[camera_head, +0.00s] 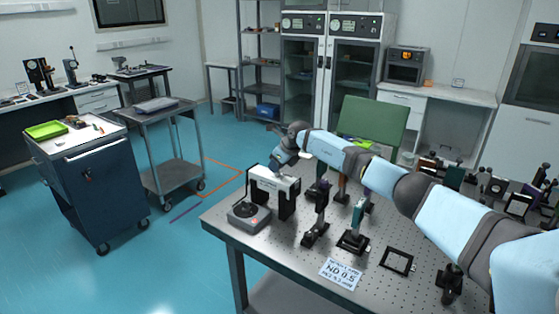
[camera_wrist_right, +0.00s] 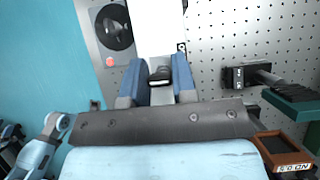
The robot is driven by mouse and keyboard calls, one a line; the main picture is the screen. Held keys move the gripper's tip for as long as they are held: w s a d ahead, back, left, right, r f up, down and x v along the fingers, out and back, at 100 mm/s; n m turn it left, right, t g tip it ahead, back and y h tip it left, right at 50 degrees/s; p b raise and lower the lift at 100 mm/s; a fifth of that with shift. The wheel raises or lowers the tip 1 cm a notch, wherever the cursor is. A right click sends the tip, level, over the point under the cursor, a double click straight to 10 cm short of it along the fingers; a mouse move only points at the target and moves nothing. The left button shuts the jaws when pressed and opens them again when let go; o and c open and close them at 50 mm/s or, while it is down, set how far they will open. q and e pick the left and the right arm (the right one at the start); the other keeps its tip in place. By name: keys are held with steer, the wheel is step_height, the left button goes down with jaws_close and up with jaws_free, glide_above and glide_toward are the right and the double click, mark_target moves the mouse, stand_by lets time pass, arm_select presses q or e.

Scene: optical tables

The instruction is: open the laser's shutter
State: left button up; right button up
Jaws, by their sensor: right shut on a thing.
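The laser (camera_head: 277,181) is a white box on black supports near the left end of the perforated optical table (camera_head: 285,258). Its white housing also shows in the right wrist view (camera_wrist_right: 156,25). My right gripper (camera_head: 281,163) reaches it from behind, small and partly hidden in the head view. In the wrist view, my right gripper (camera_wrist_right: 159,75) has its two blue fingers on either side of a small dark knob (camera_wrist_right: 159,74) at the housing's near end, and is shut on it. I cannot tell the shutter's position. My left gripper is in neither view.
A grey box with a black dial (camera_head: 248,214) and a red button stands close beside the laser.

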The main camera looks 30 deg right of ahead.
steer(key=shift+w+a+f+g+h+b, duration=0.15)
steer(key=shift+w+g+h+b, duration=0.35)
steer(key=shift+g, duration=0.5)
steer(key=shift+f+g+b, duration=0.1)
steer(key=shift+g+b, duration=0.4)
steer(key=shift+b, duration=0.35)
steer(key=shift+w+a+g+h+b, duration=0.1)
steer(key=shift+g+h+b, duration=0.2)
steer(key=shift+g+b, duration=0.3)
steer(key=shift+b, duration=0.55)
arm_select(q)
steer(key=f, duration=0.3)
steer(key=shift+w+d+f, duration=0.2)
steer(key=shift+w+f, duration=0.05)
arm_select(e)
steer(key=shift+w+g, duration=0.1)
steer(key=shift+g, duration=0.2)
steer(key=o, duration=0.9)
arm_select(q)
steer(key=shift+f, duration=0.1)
